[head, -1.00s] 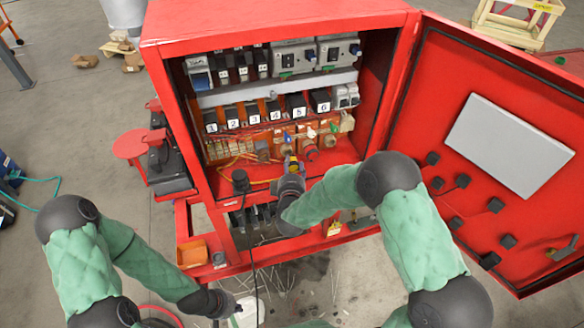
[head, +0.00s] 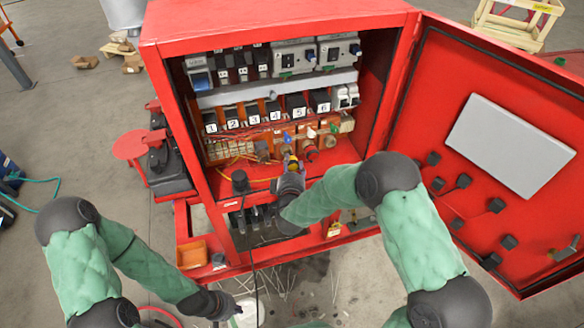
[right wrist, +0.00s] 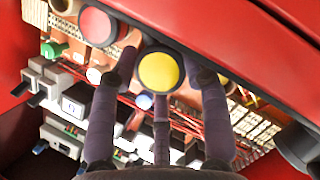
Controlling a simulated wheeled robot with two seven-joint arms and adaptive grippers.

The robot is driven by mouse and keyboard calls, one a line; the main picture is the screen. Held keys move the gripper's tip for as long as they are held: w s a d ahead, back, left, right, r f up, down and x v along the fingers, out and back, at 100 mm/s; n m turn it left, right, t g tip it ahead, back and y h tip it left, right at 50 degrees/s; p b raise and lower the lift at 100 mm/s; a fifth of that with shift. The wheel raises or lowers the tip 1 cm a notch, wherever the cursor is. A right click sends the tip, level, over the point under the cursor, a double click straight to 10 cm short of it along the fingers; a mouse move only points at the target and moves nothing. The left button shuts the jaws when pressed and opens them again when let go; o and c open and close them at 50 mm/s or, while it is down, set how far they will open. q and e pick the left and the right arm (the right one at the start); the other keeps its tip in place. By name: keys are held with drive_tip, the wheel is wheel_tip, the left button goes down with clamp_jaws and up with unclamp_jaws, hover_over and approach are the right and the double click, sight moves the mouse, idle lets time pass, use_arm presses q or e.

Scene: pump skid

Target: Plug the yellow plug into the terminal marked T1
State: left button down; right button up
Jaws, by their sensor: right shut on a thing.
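The yellow plug (head: 291,162) is in the fingers of my right gripper (head: 290,172), inside the red cabinet in front of the lower terminal row. In the right wrist view the plug's round yellow end (right wrist: 160,72) sits between the fingers of the gripper (right wrist: 160,90). The plug's front and any contact with a terminal are hidden. A T1 mark cannot be read in either view. A round brownish terminal (head: 262,150) shows left of the plug. My left gripper (head: 222,306) is low outside the cabinet; its fingers are too small to judge.
A red plug (head: 310,152) is close on the right; its round end also shows in the right wrist view (right wrist: 97,25). Black modules numbered 1 to 6 (head: 253,114) stand above. A black cable hangs from a black connector (head: 240,180). The open red door (head: 480,220) bounds the right.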

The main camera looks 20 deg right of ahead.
drive_tip(key=shift+w+b, duration=0.35)
drive_tip(key=shift+w, duration=1)
idle(0.4)
drive_tip(key=o, duration=1.2)
drive_tip(key=shift+s+a, duration=0.1)
drive_tip(key=shift+s, duration=0.05)
drive_tip(key=v, duration=1.1)
drive_tip(key=shift+s, duration=0.3)
drive_tip(key=shift+a, duration=0.1)
